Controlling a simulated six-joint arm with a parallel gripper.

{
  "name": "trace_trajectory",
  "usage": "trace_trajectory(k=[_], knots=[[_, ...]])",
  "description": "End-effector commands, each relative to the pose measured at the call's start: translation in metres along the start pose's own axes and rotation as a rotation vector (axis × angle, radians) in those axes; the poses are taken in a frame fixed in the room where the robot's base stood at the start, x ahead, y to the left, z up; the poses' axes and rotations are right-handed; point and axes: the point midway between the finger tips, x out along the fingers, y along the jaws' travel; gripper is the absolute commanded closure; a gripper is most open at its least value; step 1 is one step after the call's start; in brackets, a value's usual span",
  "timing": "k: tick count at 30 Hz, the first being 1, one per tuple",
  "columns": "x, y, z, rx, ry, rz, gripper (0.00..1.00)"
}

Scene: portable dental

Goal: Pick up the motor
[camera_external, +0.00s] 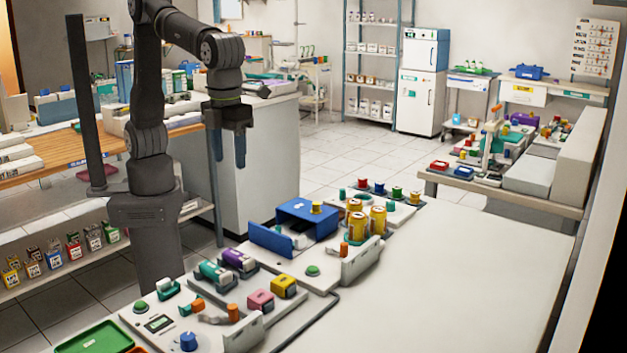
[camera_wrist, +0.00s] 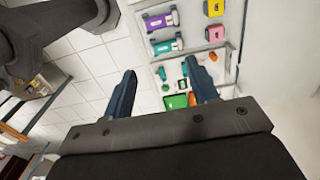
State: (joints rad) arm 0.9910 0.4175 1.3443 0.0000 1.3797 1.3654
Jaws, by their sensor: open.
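My gripper (camera_external: 229,154) hangs fingers-down above the left part of the bench, with its two blue fingers apart and nothing between them. In the wrist view my gripper (camera_wrist: 163,76) shows the same wide, empty gap. I cannot tell for sure which thing is the motor. Candidates are a purple-and-white cylindrical part (camera_external: 238,262) and a teal-and-white one (camera_external: 216,275), lying side by side on a grey panel, below and apart from my gripper. The wrist view shows the purple part (camera_wrist: 160,20) and the teal part (camera_wrist: 165,46) beyond the fingers.
A pink block (camera_external: 260,300) and a yellow block (camera_external: 284,286) sit beside them. A blue open case (camera_external: 308,217) and upright yellow cylinders (camera_external: 378,220) stand farther right. A green tray (camera_external: 95,341) lies at the near left. The white bench top (camera_external: 460,280) is clear on the right.

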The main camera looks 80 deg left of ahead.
Motion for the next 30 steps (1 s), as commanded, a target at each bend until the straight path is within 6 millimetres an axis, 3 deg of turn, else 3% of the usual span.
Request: trace_trajectory(k=[8,13,30], knots=[[0.000,0.000,0.000,-0.004,0.000,0.000,0.47],[0.006,0.000,0.000,-0.127,0.000,0.001,0.47],[0.049,0.003,-0.002,-1.249,-0.001,0.001,0.47]])
